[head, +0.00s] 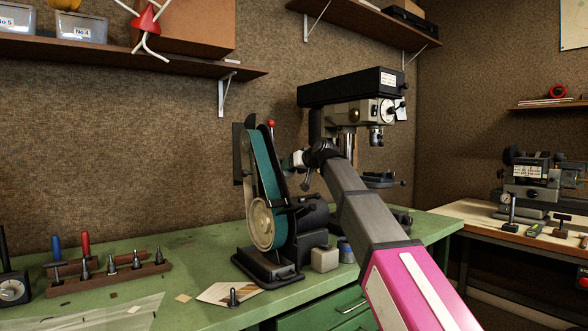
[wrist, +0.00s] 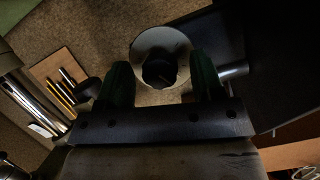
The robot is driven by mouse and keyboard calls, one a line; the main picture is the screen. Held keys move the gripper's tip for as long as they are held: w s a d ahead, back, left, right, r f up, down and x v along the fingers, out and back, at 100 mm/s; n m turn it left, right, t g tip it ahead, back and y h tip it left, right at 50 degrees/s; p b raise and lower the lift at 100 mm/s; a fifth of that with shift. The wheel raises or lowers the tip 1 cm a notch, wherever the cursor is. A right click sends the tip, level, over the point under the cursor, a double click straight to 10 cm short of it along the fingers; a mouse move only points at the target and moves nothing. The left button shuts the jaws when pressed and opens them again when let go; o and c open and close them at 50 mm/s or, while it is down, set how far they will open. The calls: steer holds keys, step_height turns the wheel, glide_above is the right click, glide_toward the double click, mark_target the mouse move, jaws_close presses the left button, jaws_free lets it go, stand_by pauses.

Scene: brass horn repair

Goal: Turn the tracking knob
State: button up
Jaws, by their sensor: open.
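The belt sander (head: 262,195) stands on the green bench, its teal belt running up a tilted frame. In the wrist view, a dark round knob (wrist: 160,74), which looks like the tracking knob, sits in front of a pale round disc (wrist: 148,38). My gripper (wrist: 161,64) is open, with one dark green finger on each side of the knob. I cannot tell whether either finger touches it. In the head view, my arm reaches to the right side of the sander's upper part, and the knob cannot be made out there.
A drill press (head: 350,90) stands close behind my arm. A red-tipped lever (head: 271,124) rises behind the sander. A wooden tool rack (head: 110,278) and a paper card (head: 222,293) lie on the green bench (head: 195,255). A wall shelf (head: 120,55) hangs above.

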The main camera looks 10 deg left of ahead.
steer(key=shift+s+d, duration=0.1)
steer(key=v, duration=1)
steer(key=shift+s+d+r, duration=0.15)
steer(key=shift+d, duration=0.05)
